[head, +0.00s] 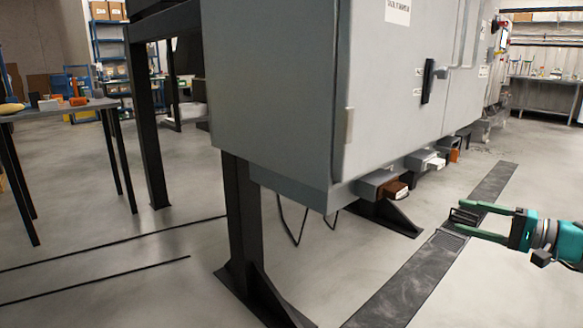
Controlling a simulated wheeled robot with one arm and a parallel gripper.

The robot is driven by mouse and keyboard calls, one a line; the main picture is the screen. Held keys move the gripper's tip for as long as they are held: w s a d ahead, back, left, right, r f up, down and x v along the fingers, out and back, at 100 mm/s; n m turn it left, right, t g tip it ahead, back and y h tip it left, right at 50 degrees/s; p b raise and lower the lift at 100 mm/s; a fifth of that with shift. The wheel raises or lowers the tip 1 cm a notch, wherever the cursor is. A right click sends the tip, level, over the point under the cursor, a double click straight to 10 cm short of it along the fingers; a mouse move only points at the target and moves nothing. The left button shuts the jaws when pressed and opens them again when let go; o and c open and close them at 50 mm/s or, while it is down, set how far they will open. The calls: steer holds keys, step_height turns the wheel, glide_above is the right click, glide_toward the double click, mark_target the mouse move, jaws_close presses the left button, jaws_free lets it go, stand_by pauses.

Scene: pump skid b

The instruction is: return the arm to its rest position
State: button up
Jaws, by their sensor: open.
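My gripper (468,220) reaches in from the right edge of the head view, over the floor. Its two green fingers point left and are apart, with nothing seen between them. The teal end of my arm (566,240) shows behind it at the right edge; the rest of the arm is out of view. The gripper is to the right of the large grey cabinet (270,100) and appears apart from it.
The cabinet stands on black legs (243,220), with brown (395,190) and white (434,163) blocks jutting from its lower edge. A dark strip (410,285) runs along the floor. A table with small objects (60,107) stands at left. Open floor lies at lower right.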

steer(key=s+a+r+n+g+p, duration=0.15)
steer(key=a+g, duration=0.25)
steer(key=a, duration=0.7)
steer(key=s+a+r+n+g, duration=0.1)
steer(key=s+a+n+g, duration=0.15)
steer(key=a, duration=0.85)
steer(key=s+a+f+n+g+h+p, duration=0.25)
steer(key=s+a+f+g, duration=0.2)
steer(key=s+a, duration=0.55)
steer(key=s+d+f+n+g+h+p, duration=0.1)
steer(key=s+f+h, duration=0.4)
steer(key=s, duration=0.5)
steer(key=s+d+f+n+g+h, duration=0.1)
steer(key=s+d+f+h, duration=0.2)
steer(key=s, duration=0.7)
step_height(320, 180, down, 2)
steer(key=shift+s+d+f+g+h+p, duration=0.2)
steer(key=shift+s+d+g+h+p, duration=0.15)
steer(key=shift+h, duration=0.8)
steer(key=shift+a, duration=0.1)
